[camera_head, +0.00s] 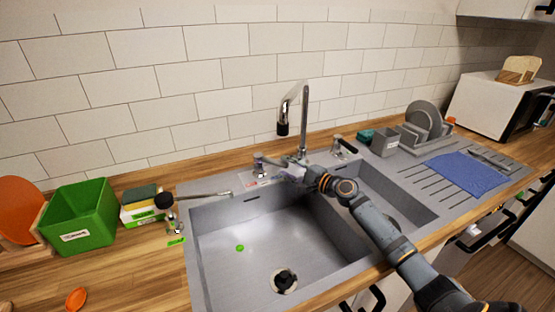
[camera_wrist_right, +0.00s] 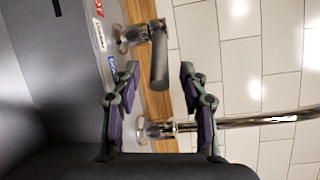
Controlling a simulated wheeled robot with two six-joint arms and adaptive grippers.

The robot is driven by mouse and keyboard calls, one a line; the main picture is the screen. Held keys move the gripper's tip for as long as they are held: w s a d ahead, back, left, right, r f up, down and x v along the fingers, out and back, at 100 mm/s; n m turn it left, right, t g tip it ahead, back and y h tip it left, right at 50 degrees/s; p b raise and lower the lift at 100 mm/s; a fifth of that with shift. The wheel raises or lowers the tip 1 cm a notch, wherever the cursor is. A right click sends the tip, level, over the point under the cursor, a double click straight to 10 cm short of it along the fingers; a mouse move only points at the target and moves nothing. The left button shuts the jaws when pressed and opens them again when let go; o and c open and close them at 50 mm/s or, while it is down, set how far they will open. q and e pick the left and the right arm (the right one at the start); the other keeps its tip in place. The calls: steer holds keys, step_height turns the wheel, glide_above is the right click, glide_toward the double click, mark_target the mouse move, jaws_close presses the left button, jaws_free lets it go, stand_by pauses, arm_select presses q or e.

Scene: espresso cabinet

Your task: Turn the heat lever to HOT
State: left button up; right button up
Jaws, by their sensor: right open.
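The heat lever (camera_head: 258,162) stands on the sink's back ledge, left of the tall faucet (camera_head: 304,120). In the right wrist view, its metal base and grey handle (camera_wrist_right: 159,60) show beside red, white and blue labels (camera_wrist_right: 98,8). My right gripper (camera_head: 286,173) is over the back of the sink, just right of the lever. In the right wrist view the gripper (camera_wrist_right: 159,70) is open, and the handle's end appears between its fingertips. I cannot tell whether either finger touches it. My left gripper is not in view.
The faucet base (camera_wrist_right: 155,130) is close to the gripper. A black-handled lever (camera_head: 345,146) stands right of the faucet. A dish rack (camera_head: 425,135) and blue cloth (camera_head: 467,173) are right.

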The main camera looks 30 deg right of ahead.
mark_target(278, 163)
steer(key=x, duration=0.4)
steer(key=shift+w, duration=0.2)
steer(key=shift+w+a, duration=0.1)
steer(key=shift+w, duration=0.1)
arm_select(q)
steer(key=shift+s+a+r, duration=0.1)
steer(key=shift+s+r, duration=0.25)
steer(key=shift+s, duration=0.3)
arm_select(e)
steer(key=shift+f, duration=0.1)
jaws_close()
